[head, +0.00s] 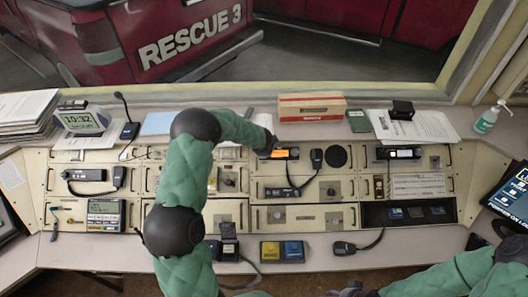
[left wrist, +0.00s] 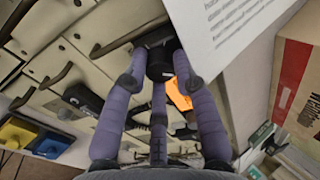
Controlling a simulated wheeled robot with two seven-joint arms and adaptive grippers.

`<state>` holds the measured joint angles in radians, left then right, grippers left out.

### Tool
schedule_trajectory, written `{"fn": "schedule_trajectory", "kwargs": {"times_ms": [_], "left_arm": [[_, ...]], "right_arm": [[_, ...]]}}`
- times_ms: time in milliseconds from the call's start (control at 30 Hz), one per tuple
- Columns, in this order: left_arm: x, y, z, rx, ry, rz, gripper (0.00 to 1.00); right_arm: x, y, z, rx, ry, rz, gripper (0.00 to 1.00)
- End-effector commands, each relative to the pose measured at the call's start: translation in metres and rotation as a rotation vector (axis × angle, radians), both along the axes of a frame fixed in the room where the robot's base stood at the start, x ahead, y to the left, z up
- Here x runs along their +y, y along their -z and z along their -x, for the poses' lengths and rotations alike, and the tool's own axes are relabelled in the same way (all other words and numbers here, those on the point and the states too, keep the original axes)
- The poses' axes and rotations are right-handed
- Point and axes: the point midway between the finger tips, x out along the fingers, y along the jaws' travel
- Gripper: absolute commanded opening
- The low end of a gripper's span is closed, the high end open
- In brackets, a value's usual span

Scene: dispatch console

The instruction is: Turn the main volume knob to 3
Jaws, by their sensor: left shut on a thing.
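A black round knob (left wrist: 160,66) sits between the purple fingers of my left gripper (left wrist: 163,70) in the left wrist view. The fingers are shut around it. Its label, pointer and number marks cannot be read, so I cannot tell its setting. In the head view my left gripper (head: 267,146) is at the upper middle of the console, at the left end of a radio with an orange display (head: 284,153). The knob is hidden there by the gripper and arm. My right gripper (head: 352,290) is only partly in view at the bottom edge, away from the panels.
A corded handset (head: 316,158) and a round black speaker (head: 336,156) are right of the radio. Drawer handles stick out of the panels. My left arm covers the console's left middle.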

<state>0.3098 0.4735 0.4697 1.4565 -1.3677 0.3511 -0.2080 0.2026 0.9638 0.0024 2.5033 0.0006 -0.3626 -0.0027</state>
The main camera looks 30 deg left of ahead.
Motion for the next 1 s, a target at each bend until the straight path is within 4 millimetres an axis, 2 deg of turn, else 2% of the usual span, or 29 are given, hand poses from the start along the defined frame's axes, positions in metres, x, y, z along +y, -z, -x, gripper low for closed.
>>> {"fn": "schedule_trajectory", "kwargs": {"times_ms": [400,1000], "left_arm": [[-0.0018,-0.0016,-0.0017,0.061,0.195,-0.105,0.00],[-0.0021,-0.0009,-0.0016,0.073,0.232,-0.125,0.00]], "right_arm": [[0.0000,-0.0052,0.0000,0.000,0.000,0.000,0.58],[-0.0001,-0.0058,0.0000,0.000,0.000,0.000,0.58]]}}
